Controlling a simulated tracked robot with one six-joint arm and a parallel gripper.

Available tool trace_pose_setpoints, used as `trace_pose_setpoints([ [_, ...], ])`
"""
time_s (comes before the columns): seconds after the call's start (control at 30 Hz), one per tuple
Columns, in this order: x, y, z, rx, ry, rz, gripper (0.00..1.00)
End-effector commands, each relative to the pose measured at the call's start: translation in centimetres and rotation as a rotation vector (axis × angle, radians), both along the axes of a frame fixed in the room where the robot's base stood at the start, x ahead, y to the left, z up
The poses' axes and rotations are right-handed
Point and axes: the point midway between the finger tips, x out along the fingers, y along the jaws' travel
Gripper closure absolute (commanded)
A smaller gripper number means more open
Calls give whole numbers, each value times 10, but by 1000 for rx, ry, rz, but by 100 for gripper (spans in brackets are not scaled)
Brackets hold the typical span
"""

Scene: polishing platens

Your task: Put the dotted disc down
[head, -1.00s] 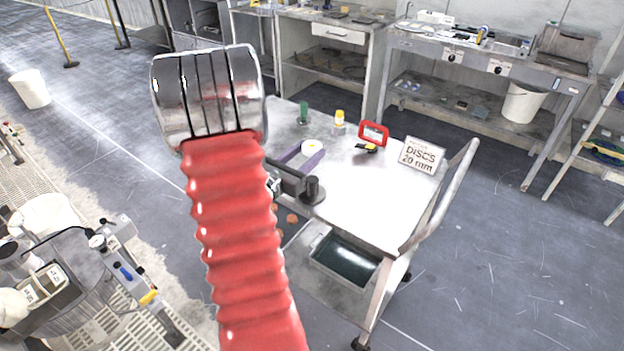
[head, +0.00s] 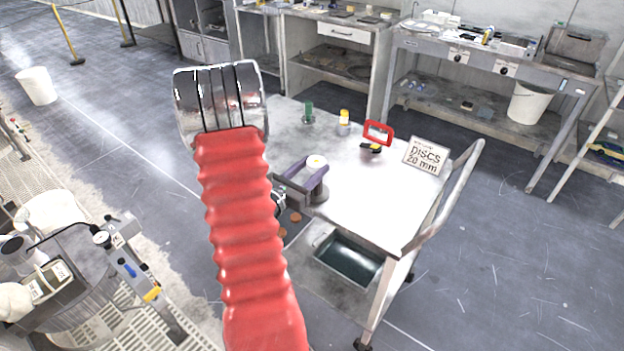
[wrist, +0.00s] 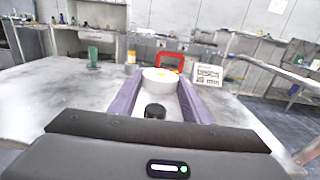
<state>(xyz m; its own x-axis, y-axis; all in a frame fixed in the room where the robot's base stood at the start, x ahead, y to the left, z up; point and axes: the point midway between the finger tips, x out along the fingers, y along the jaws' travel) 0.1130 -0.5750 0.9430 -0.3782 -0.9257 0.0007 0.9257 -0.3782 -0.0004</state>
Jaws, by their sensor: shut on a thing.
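A white disc (head: 317,161) with a yellow mark at its middle is between the purple fingers of my gripper (head: 313,170). The same disc shows in the wrist view (wrist: 160,75), and my gripper (wrist: 160,82) is shut on it there. The gripper is over the pale top of the cart (head: 365,215). I cannot tell whether the disc touches the top. A dark weight with a black knob (wrist: 155,110) stands close to the gripper, seen between the fingers in the wrist view; my gripper partly hides it in the head view.
On the cart top are a green bottle (head: 308,112), a yellow-capped bottle (head: 344,117), a red frame (head: 378,133) and a sign reading DISCS 20 mm (head: 426,157). A rail (head: 450,195) edges its right side. The front right of the top is clear.

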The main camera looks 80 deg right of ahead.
Motion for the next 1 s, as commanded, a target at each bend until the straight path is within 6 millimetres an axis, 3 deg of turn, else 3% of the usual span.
trace_pose_setpoints([
  [0.17,0,0,-7,2,1,0,78],
  [0.5,0,0,-39,1,1,0,78],
  [0.93,0,0,-44,0,1,0,78],
  [0.97,0,0,-44,0,1,0,56],
  [1.0,0,0,-44,0,1,0,53],
])
